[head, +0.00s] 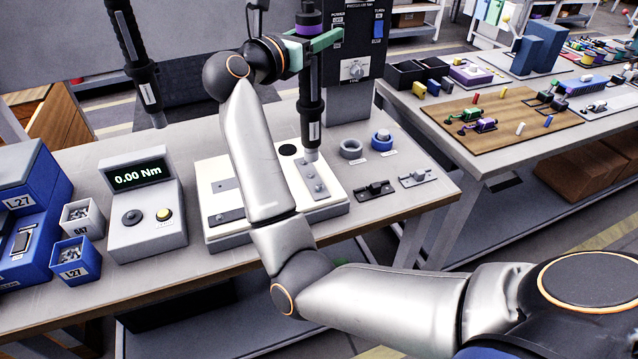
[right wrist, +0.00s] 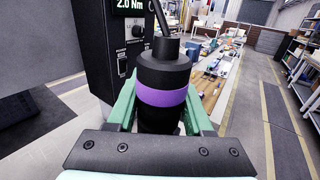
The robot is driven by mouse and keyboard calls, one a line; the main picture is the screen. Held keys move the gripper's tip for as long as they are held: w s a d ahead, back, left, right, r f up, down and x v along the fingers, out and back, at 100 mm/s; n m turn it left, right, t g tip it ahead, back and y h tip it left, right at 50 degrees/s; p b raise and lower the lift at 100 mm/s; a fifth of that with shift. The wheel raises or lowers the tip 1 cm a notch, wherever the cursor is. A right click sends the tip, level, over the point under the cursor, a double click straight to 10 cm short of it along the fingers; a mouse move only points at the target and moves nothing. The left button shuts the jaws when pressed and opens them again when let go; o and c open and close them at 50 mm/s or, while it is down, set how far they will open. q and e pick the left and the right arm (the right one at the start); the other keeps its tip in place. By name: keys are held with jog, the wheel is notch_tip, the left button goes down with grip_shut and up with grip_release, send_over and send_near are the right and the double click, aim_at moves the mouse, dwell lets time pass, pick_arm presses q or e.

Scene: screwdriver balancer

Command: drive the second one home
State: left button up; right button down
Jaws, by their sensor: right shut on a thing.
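My right gripper (head: 308,45) has green fingers and is shut on the body of a black screwdriver (head: 312,98) with a purple band. The screwdriver hangs upright, its lower end over a grey plate (head: 318,192) on the white fixture (head: 338,205). I cannot tell whether its bit touches a screw. The right wrist view shows the screwdriver's top and purple band (right wrist: 162,96) between the green fingers (right wrist: 160,110). My right forearm hides the middle of the fixture. My left gripper is not in view.
A second black tool (head: 136,55) hangs at the left. A torque meter (head: 142,205) reads 0.00 Nm. Screw bins (head: 74,258) stand left of it. The controller box (head: 352,60) stands behind the screwdriver and shows 2.0 Nm in the wrist view. Small brackets (head: 375,190) lie right of the fixture.

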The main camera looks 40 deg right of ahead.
jog(key=shift+s+a+b, duration=0.25)
jog(key=shift+s, duration=0.85)
jog(key=shift+s+a+b, duration=0.2)
jog(key=shift+s+a, duration=0.05)
jog(key=shift+s, duration=0.85)
notch_tip(320, 180, down, 2)
jog(key=shift+f+b, duration=0.25)
jog(key=shift+b, duration=0.75)
jog(key=shift+a, duration=0.2)
jog(key=shift+d+r, duration=0.1)
